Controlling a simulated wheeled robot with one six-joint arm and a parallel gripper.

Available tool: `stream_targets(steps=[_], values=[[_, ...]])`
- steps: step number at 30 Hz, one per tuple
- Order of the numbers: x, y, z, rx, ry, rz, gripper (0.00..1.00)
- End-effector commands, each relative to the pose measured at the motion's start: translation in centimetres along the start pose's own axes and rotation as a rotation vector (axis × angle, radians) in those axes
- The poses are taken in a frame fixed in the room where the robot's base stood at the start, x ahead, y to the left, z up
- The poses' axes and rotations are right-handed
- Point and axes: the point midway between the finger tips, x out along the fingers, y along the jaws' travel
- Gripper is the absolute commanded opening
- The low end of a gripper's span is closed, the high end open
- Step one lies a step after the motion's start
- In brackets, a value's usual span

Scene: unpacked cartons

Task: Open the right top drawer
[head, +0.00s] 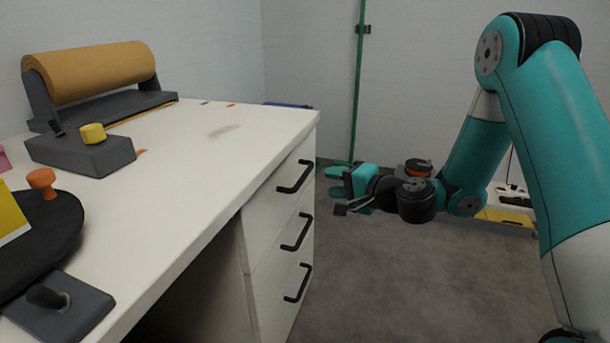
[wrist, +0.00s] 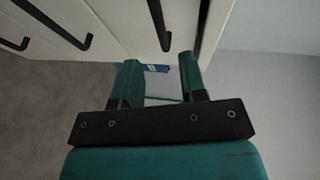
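The white desk's drawer stack shows three drawer fronts with black bar handles in the head view. The top drawer (head: 284,187) looks closed, its handle (head: 295,178) near the desk top. My gripper (head: 347,192) is to the right of this handle, apart from it, over open floor. In the wrist view my gripper (wrist: 158,68) is open, its two green fingers spread with nothing between them. A black handle (wrist: 159,25), apparently the top drawer's, lies beyond the fingertips, roughly in line with the gap. Two other handles show farther left there.
The lower handles (head: 295,233) and (head: 298,284) sit below the top one. The desk top (head: 190,190) carries a brown paper roll (head: 90,72) and a dark dispenser (head: 85,153). The grey floor (head: 400,290) in front of the drawers is clear. A green pole (head: 358,90) stands behind.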

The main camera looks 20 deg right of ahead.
Motion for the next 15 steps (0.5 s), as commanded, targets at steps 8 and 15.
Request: stream_targets(steps=[8, 15], values=[[6.2, -0.1, 0.2, -0.004, -0.004, -0.002, 0.39], [9.0, 0.0, 0.1, -0.001, -0.002, -0.001, 0.39]])
